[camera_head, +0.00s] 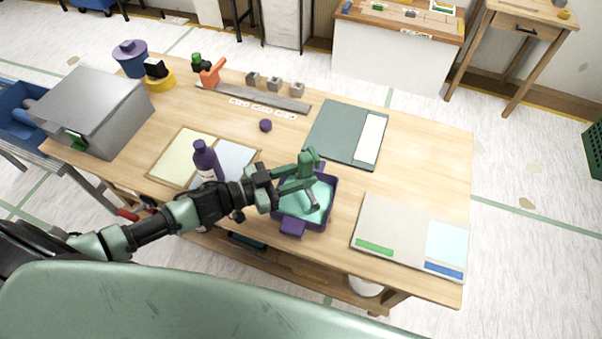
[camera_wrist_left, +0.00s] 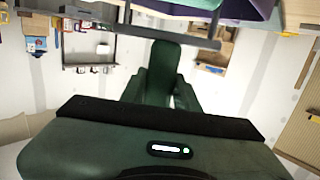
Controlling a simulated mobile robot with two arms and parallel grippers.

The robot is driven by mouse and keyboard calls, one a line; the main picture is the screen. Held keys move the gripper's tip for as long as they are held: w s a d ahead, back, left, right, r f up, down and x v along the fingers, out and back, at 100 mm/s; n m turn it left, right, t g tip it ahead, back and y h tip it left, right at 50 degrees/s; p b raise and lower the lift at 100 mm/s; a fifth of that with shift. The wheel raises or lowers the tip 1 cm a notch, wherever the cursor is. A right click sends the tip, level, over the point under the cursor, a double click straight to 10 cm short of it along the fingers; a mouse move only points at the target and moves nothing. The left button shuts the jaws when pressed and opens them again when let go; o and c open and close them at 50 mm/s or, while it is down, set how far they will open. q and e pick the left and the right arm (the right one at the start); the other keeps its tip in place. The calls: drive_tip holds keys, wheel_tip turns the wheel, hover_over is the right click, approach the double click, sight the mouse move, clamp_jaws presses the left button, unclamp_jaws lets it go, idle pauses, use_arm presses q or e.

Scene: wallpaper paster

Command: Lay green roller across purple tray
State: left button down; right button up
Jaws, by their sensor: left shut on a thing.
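The purple tray (camera_head: 333,208) stands near the middle of the table's front part, with a teal inside. My left gripper (camera_head: 308,174) is over the tray's back edge, shut on the green roller (camera_head: 309,157). A green part of the roller sticks up at the jaws, and a thin dark rod reaches down over the tray. The gripper hides part of both, so I cannot tell whether the roller touches the tray. In the left wrist view the tray (camera_wrist_left: 245,10) shows at the top, beside a grey rod. My right gripper is not in view.
A purple bottle (camera_head: 206,160) stands close behind my left arm. A dark green board (camera_head: 335,130) lies behind the tray, and a pale board (camera_head: 390,228) lies to its right. A grey box (camera_head: 95,105) stands at the far left.

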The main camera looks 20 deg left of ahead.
use_arm(q)
drive_tip(key=shift+s+f, duration=0.2)
drive_tip(key=shift+f, duration=0.4)
drive_tip(key=c, duration=1.1)
unclamp_jaws()
drive_tip(key=shift+w+f, duration=0.1)
drive_tip(key=shift+o, duration=0.2)
drive_tip(key=shift+r, duration=0.2)
drive_tip(key=shift+r, duration=0.3)
drive_tip(key=shift+r+p, duration=0.5)
drive_tip(key=shift+r, duration=0.1)
drive_tip(key=shift+s+a+f+b, duration=0.4)
drive_tip(key=shift+s+a+b, duration=0.1)
drive_tip(key=shift+a, duration=0.1)
drive_tip(key=b+v, duration=0.1)
drive_tip(key=v, duration=0.9)
drive_tip(key=shift+s+a+r, duration=0.15)
drive_tip(key=shift+r, duration=0.15)
